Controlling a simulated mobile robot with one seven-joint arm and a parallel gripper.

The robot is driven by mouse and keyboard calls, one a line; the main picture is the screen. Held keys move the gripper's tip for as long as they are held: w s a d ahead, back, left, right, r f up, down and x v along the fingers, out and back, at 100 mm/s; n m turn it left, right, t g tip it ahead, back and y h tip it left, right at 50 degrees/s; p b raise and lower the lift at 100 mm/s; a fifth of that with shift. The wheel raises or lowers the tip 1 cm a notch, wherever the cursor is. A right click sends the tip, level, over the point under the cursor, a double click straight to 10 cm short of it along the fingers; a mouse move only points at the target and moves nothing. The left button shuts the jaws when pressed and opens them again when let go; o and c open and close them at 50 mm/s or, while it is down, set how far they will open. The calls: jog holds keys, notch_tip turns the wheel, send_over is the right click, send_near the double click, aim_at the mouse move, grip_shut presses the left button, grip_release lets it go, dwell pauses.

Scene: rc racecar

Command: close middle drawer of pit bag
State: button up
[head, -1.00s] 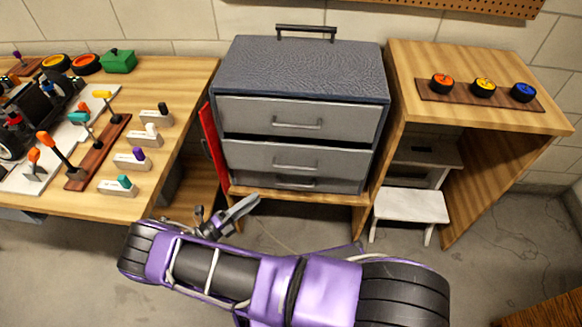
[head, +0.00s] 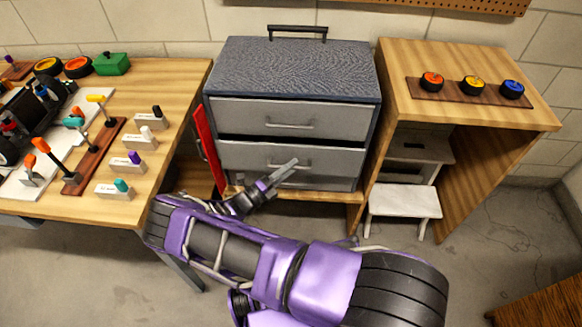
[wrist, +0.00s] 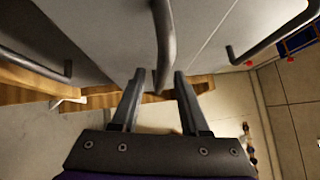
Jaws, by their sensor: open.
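The pit bag (head: 300,70) is a grey, blue-edged drawer cabinet in the middle of the head view. Its middle drawer (head: 240,155) has a pale grey front and a bar handle, with a dark gap above its top edge, so it looks pulled out a little. My gripper (head: 288,170) is open, in front of the middle drawer and covering part of its handle. In the wrist view, a dark bar handle (wrist: 163,40) reaches between the two open fingertips (wrist: 160,82); contact cannot be told. The bottom drawer is mostly hidden.
The top drawer (head: 245,117) is above. A red panel (head: 211,150) stands at the cabinet's left side. A wooden workbench (head: 175,95) with tools is at left. A wooden stand (head: 400,60) with wheels and a white step stool (head: 403,202) are at right.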

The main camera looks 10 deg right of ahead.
jog(key=shift+w+d, duration=0.1)
jog(key=shift+d, duration=0.1)
grip_shut()
dwell(1.4)
